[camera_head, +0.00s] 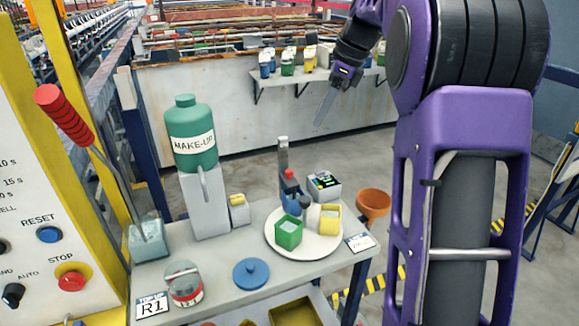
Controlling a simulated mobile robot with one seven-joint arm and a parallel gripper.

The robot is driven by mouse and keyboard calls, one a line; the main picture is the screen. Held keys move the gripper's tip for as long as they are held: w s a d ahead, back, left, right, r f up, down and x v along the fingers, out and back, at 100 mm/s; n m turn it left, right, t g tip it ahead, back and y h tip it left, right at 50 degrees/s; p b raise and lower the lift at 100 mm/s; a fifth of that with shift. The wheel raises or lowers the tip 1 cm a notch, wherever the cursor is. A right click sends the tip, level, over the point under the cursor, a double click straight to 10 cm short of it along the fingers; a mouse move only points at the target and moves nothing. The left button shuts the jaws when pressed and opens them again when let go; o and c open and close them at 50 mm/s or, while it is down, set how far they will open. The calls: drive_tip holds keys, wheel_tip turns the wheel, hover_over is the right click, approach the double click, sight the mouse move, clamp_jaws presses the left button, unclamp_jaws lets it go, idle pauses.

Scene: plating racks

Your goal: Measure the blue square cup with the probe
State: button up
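A blue item (292,204), possibly the blue square cup, sits behind the green one and is partly hidden. A red-topped piece (290,182) stands just above it, near a grey upright post (283,155); I cannot tell whether it is the probe. A grey box with a dark display (324,184) stands behind the plate. My gripper (325,103) is high above and behind the plate, apart from everything; its opening is unclear.
A green MAKE-UP bottle (191,135) stands on a grey block at the left. A blue lid (251,272) and a red-banded jar (184,284) lie in front. An orange funnel (373,203) is at the bench's right edge.

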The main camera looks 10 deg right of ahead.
drive_tip(key=b, duration=0.4)
approach(289, 171)
drive_tip(key=shift+m, duration=0.3)
drive_tip(key=x, duration=0.8)
drive_tip(key=shift+w+f, duration=0.15)
drive_tip(key=shift+f, duration=0.2)
clamp_jaws()
idle(0.4)
